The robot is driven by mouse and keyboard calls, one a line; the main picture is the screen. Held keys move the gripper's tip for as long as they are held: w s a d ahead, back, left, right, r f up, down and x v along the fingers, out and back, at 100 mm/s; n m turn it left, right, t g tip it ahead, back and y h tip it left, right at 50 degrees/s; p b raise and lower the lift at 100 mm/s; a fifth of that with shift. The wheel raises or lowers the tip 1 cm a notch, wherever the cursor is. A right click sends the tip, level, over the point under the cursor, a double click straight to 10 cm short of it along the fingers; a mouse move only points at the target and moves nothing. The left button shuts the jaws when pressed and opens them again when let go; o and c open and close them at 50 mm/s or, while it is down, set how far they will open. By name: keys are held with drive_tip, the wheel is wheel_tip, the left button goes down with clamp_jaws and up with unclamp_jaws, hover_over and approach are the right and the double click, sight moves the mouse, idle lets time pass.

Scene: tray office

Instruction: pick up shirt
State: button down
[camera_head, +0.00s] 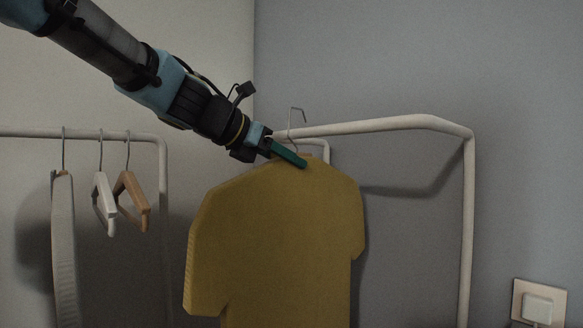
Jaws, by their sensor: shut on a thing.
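A mustard yellow shirt (275,235) hangs upright in the middle of the head view, its lower end cut off by the picture's bottom edge. The metal hook (292,128) of its hanger rises above the collar. My gripper (288,153), with a green finger showing, reaches in from the upper left and is shut at the top of the shirt, by the base of the hook. The exact contact is partly hidden. The hook's curved tip stands above the rail's near end and looks clear of it, though depth is hard to judge.
A white clothes rail (390,124) runs behind and right of the shirt. Another rail (90,134) at the left holds a pale garment (63,245), a white hanger (104,200) and a wooden hanger (131,200). A wall socket (540,303) is at lower right.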

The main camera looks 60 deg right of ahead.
sight(212, 190)
drive_tip(key=w+a+b, duration=0.1)
drive_tip(key=a, duration=0.4)
drive_tip(key=w+a+b, duration=0.2)
drive_tip(key=a, duration=0.3)
drive_tip(key=w+a+b, duration=0.1)
drive_tip(key=w+a, duration=0.1)
drive_tip(key=a, duration=0.3)
drive_tip(key=shift+a, duration=0.15)
drive_tip(key=shift+a+b, duration=0.3)
drive_tip(key=shift+a, duration=0.1)
